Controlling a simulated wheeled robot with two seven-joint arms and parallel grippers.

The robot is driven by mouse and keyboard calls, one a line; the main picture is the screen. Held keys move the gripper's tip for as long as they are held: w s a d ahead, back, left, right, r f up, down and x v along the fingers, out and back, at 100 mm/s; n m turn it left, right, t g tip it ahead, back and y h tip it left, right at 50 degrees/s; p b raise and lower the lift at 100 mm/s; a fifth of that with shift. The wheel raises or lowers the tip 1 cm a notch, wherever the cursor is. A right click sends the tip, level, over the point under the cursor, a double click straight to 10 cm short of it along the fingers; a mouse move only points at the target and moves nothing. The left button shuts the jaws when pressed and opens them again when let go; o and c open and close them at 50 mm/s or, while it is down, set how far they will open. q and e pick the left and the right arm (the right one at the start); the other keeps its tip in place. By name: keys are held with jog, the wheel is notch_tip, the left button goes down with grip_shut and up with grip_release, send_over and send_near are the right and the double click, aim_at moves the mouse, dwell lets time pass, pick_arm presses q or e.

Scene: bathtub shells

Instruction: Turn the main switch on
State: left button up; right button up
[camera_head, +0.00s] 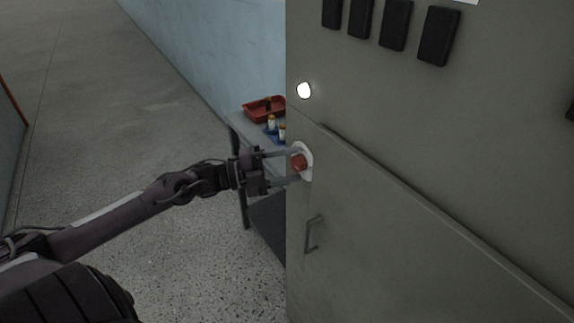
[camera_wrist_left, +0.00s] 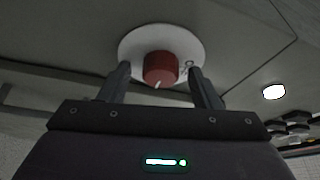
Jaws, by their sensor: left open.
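The main switch (camera_head: 299,162) is a red knob on a round white plate, mounted on the front of a grey cabinet (camera_head: 400,130). In the left wrist view the red knob (camera_wrist_left: 160,68) has a pale mark on its lower front edge. My left gripper (camera_head: 297,166) is open, with its fingers reaching to the switch. In the left wrist view one finger stands on each side of the knob, with gaps between them and the knob. The right gripper is not in view.
A white round light (camera_head: 304,90) glows above the switch. A door handle (camera_head: 314,233) sits below it, and dark blocks (camera_head: 396,25) line the cabinet top. Behind, a table (camera_head: 240,122) holds a red tray (camera_head: 262,112) and small bottles (camera_head: 271,122). Open floor lies left.

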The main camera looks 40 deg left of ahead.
pick_arm(q)
jog(key=shift+a, duration=0.1)
jog(key=shift+s+a+f, duration=0.15)
jog(key=shift+s+a, duration=0.25)
jog(key=shift+s, duration=0.1)
jog(key=v, duration=0.6)
jog(key=shift+s, duration=0.2)
jog(key=shift+a, duration=0.2)
